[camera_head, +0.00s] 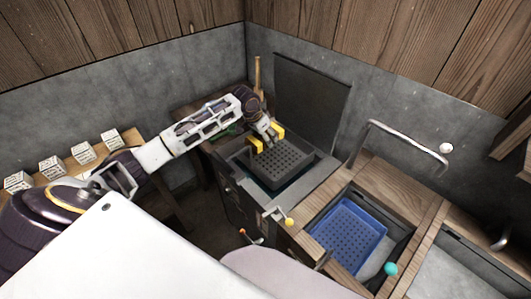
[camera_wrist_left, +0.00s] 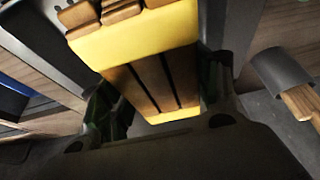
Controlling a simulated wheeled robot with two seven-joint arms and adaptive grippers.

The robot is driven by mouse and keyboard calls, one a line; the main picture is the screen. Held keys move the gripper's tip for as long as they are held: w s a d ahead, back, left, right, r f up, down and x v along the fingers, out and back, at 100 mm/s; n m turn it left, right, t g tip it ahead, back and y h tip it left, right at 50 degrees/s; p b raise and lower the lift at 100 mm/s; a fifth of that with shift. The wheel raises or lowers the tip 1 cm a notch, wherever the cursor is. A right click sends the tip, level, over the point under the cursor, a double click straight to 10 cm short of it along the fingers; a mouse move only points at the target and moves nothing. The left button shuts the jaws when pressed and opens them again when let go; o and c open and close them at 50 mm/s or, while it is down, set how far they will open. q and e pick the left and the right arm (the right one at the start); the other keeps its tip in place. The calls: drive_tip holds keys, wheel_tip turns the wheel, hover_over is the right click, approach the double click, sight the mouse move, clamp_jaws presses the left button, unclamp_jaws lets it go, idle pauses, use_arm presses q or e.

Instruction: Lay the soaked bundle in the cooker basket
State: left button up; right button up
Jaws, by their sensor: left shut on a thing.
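The bundle (camera_head: 278,131) is a stack of brown wooden slats with yellow bands at its ends. It also shows large in the left wrist view (camera_wrist_left: 140,45). My left gripper (camera_head: 267,136) is shut on the bundle's middle, between the two bands. It holds the bundle over the back left part of the cooker basket (camera_head: 290,160), a dark grey tray with a perforated floor. I cannot tell whether the bundle touches the basket. The gripper hides part of the bundle. My right gripper is not in view.
The cooker's dark lid (camera_head: 312,95) stands open behind the basket. A blue perforated basket (camera_head: 348,230) sits in the basin to the right, under a bent metal tap (camera_head: 405,135). A wooden shaft (camera_head: 257,72) rises behind the gripper. White labelled blocks (camera_head: 83,152) stand at left.

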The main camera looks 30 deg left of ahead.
sight(257, 139)
use_arm(q)
drive_tip(key=shift+f, duration=2.65)
drive_tip(key=shift+f, duration=0.1)
drive_tip(key=shift+f, duration=2.15)
drive_tip(key=shift+f, duration=0.1)
drive_tip(key=o, duration=1.3)
drive_tip(key=shift+v, duration=6.05)
